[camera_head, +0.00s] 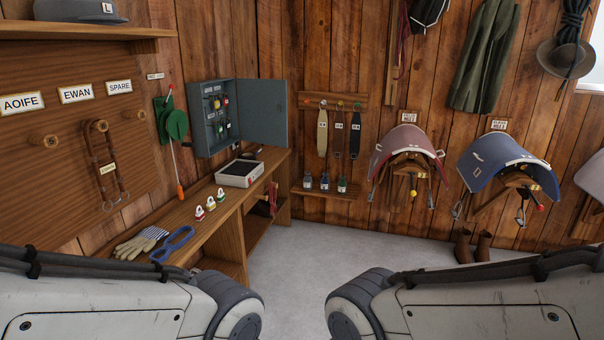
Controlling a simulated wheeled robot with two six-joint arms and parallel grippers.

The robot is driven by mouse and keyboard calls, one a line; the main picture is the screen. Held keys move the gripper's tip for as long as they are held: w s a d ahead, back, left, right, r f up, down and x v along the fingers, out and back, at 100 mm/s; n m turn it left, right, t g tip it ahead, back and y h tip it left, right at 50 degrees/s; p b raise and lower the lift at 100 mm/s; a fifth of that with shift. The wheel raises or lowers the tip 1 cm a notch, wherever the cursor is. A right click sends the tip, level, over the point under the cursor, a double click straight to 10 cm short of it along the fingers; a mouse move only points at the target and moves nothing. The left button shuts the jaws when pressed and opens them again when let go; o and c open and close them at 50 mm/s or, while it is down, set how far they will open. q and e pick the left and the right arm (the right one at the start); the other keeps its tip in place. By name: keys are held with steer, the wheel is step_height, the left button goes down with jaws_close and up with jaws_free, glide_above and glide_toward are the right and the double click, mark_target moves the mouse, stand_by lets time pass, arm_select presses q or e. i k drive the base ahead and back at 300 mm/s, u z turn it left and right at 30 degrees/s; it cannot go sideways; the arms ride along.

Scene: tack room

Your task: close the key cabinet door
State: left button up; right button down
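The grey-blue key cabinet (211,120) is fixed to the wooden wall above the far part of the bench. Several keys with coloured tags hang inside it. Its door (262,112) is hinged on the right side and stands wide open, swung out to the right. Parts of my two arms fill the lower left and lower right of the view. Neither gripper shows, and nothing of mine is near the cabinet.
Below the cabinet, the wooden bench (185,213) holds a white box (240,173), several small coloured items, a blue loop (172,244) and striped gloves (141,243). Saddles (407,143) hang on the back wall. The grey floor (310,255) ahead is clear.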

mark_target(259, 120)
steer(key=z, duration=0.2)
steer(key=i, duration=2)
steer(key=u, duration=0.3)
steer(key=i, duration=2.15)
steer(key=u, duration=0.45)
